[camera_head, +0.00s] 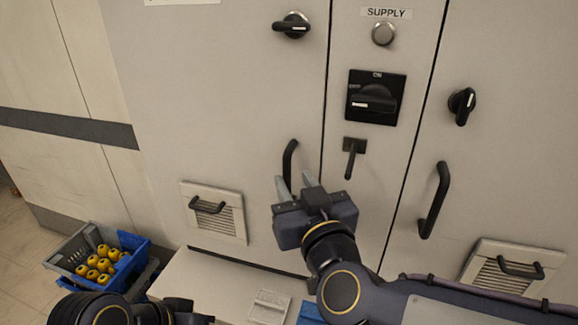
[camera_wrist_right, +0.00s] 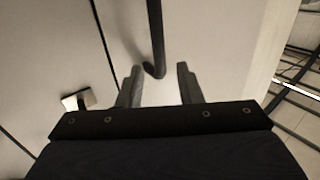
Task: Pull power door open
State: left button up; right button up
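The cabinet's left door (camera_head: 235,95) is flush with the panel beside it and looks closed. Its black bar handle (camera_head: 289,160) stands upright near the door's right edge. My right gripper (camera_head: 294,186) is at the handle's lower end with its fingers open. In the right wrist view the handle (camera_wrist_right: 155,40) comes down between the two fingertips (camera_wrist_right: 158,82), and neither finger appears to touch it. My left gripper (camera_head: 185,312) is low at the bottom edge, partly cut off; its fingers are not clear. The label that would name the power door is not readable.
A centre panel has a SUPPLY button (camera_head: 383,33), a black rotary switch (camera_head: 375,97) and a small lever (camera_head: 353,155). A right door has its own bar handle (camera_head: 434,200). Crates (camera_head: 131,264) with yellow items stand lower left. A pale ledge (camera_head: 215,285) lies below the doors.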

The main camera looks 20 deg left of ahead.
aim_at(288, 170)
jog(key=x, duration=0.5)
jog(key=shift+w+a, duration=0.1)
jog(key=shift+w, duration=0.25)
grip_shut()
